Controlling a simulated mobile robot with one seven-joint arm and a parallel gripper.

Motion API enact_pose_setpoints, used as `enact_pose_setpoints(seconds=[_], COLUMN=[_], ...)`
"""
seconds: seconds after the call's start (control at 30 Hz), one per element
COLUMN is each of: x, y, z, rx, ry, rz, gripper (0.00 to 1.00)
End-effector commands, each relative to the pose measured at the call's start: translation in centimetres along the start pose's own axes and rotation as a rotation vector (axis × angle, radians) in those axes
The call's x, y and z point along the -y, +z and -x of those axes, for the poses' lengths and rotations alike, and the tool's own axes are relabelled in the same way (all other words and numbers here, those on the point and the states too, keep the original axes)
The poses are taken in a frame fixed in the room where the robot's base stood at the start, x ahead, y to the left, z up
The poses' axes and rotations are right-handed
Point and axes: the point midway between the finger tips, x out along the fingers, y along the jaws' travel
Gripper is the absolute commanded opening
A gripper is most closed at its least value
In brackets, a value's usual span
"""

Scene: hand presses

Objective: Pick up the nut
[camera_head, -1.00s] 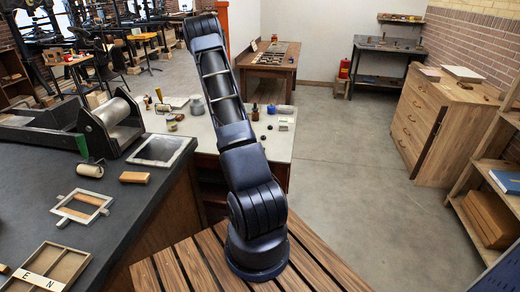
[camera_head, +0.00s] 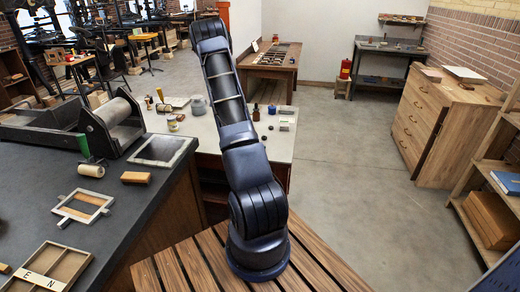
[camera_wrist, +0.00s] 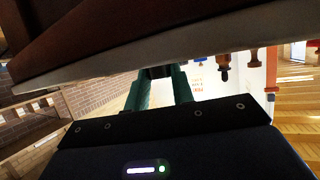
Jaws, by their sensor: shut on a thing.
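My gripper (camera_wrist: 162,73) shows in the wrist view with two green fingers, close to the pale tabletop (camera_wrist: 95,72), which appears upside down there. A small dark thing, seemingly the nut (camera_wrist: 159,71), is between the fingertips. The fingers are shut on it; its shape is mostly hidden, and I cannot tell whether it still touches the tabletop. In the head view my arm covers the gripper and the nut. Other small dark round pieces (camera_head: 270,127) lie on the pale table (camera_head: 215,141) right of my arm.
The dark counter (camera_head: 120,205) at left holds a roller press (camera_head: 110,125) and wooden frames (camera_head: 83,207). Open floor (camera_head: 345,170) lies to the right.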

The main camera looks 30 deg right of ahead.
Motion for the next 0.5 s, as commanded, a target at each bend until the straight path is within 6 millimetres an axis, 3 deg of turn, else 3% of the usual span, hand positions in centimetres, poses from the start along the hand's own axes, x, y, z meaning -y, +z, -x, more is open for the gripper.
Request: enact_pose_setpoints(seconds=[0.27, 0.5], x=[0.1, 0.1], y=[-2.2, -6.1], z=[0.9, 2.5], rx=[-0.003, -0.003], ry=[-0.002, -0.003], rz=[-0.002, -0.003], gripper=[0.01, 0.01])
